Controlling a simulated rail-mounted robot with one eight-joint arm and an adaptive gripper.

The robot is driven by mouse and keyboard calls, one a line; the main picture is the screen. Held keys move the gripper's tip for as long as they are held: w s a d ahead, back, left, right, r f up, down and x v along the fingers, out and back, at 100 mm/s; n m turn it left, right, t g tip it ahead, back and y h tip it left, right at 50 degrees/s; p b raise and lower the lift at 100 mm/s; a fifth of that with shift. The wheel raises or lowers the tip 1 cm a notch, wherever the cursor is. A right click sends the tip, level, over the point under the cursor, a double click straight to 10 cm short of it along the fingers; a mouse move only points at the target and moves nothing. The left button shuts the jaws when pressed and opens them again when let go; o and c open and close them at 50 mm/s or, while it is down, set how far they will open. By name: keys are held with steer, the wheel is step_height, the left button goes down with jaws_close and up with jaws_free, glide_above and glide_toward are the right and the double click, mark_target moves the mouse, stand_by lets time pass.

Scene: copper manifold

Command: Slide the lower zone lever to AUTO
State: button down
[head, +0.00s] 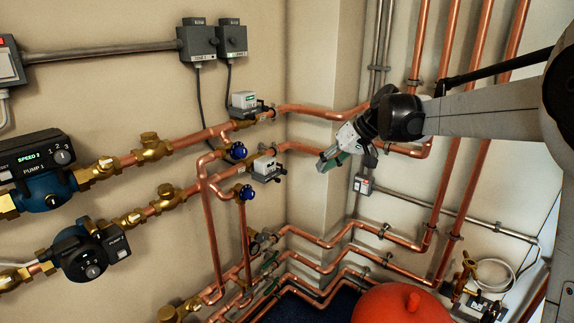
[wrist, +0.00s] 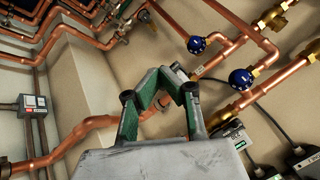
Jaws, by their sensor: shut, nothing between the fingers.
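The lower zone valve (head: 265,168) sits on the lower copper pipe in the head view. It has a pale box on top and a dark lever end at its right lower side. Its lever setting is too small to read. My gripper (head: 325,164) is to the right of it, apart from it in the picture, pointing down and left. In the wrist view my gripper (wrist: 164,75) shows green-padded fingers that are shut and empty. They hide most of the area behind their tips, including most of the lower valve.
The upper zone valve (head: 246,103) is just above. Two blue knobs (head: 237,150) (head: 248,192) stand left of and below the lower valve. Copper pipes (head: 400,150) run behind my gripper. A red tank (head: 400,303) stands below. Pumps (head: 45,175) are at the left.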

mark_target(284, 172)
steer(key=w+a+n+g+y+p, duration=0.1)
steer(key=w+a+n+y+p, duration=0.1)
steer(key=w+p, duration=0.6)
steer(key=w+n+y, duration=0.1)
steer(key=w, duration=0.5)
steer(key=shift+a+f, duration=0.1)
steer(key=x, duration=1)
steer(key=shift+s+a, duration=0.25)
steer(key=shift+a, duration=0.05)
steer(key=shift+s+a+f, duration=0.25)
steer(key=shift+s+f, duration=0.35)
steer(key=shift+f, duration=0.3)
steer(key=shift+s+a+f, duration=0.2)
steer(key=shift+s+f, duration=0.1)
steer(key=shift+f, duration=0.25)
